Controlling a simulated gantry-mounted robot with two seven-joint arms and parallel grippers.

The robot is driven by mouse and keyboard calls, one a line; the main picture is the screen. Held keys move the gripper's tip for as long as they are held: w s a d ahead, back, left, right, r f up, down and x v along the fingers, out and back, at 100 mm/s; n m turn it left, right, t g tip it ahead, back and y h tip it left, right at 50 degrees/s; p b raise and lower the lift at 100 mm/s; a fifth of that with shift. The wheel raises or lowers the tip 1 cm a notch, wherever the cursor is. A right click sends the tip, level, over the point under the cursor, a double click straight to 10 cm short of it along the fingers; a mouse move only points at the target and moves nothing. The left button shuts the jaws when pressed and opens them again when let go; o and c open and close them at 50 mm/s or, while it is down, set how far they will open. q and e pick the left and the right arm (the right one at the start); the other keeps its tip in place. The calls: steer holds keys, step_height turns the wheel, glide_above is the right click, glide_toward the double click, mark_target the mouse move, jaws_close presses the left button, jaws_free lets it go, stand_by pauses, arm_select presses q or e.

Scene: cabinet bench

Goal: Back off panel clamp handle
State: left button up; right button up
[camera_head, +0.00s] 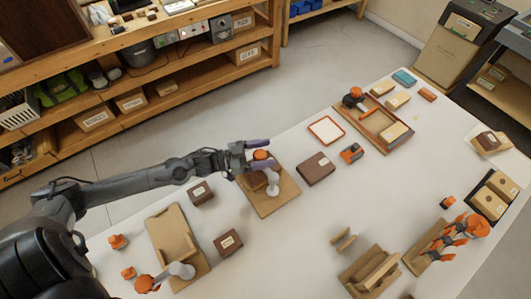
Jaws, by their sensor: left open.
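My left gripper (258,157) reaches in from the left with its two purple-tipped fingers apart. An orange clamp handle (261,155) shows between the fingers; whether they touch it cannot be told. Below it are a white rounded clamp part (272,183) and a brown block (256,179), on a tan wooden board (270,206). The gripper partly hides the clamp's top. My right gripper is not in view.
Brown boxes (201,193) (228,242) lie nearby. A dark brown box (316,169) and a wooden tray (374,128) are to the right. Orange clamps (470,226) stand at far right.

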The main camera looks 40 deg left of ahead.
arm_select(q)
steer(key=shift+w+d, duration=0.25)
